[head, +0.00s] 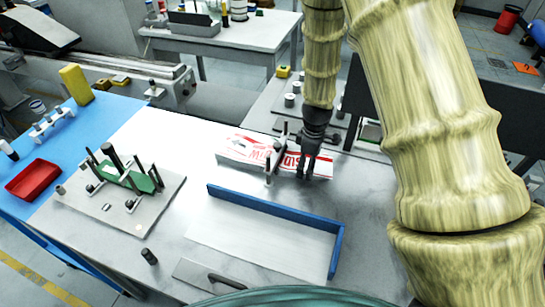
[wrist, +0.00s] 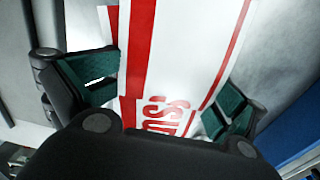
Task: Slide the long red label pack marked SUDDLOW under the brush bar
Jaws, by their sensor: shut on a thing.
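The long label pack (head: 240,148) is white with red stripes and red lettering, and lies flat on the grey table. The brush bar (head: 276,152), a dark bar between two upright posts, crosses over the pack's middle; pack shows on both sides of it. My gripper (head: 312,168) is at the pack's right end, pointing down, shut on it. In the wrist view the pack (wrist: 185,60) runs between my two green-padded fingers, with part of the red lettering near the palm. The fingertips' exact contact is partly hidden.
A blue-edged tray (head: 270,240) lies in front of the pack. A plate with a green fixture and posts (head: 130,185) is to the left, beside a red bin (head: 33,180) on a blue mat. Small metal cylinders (head: 290,100) stand behind the pack.

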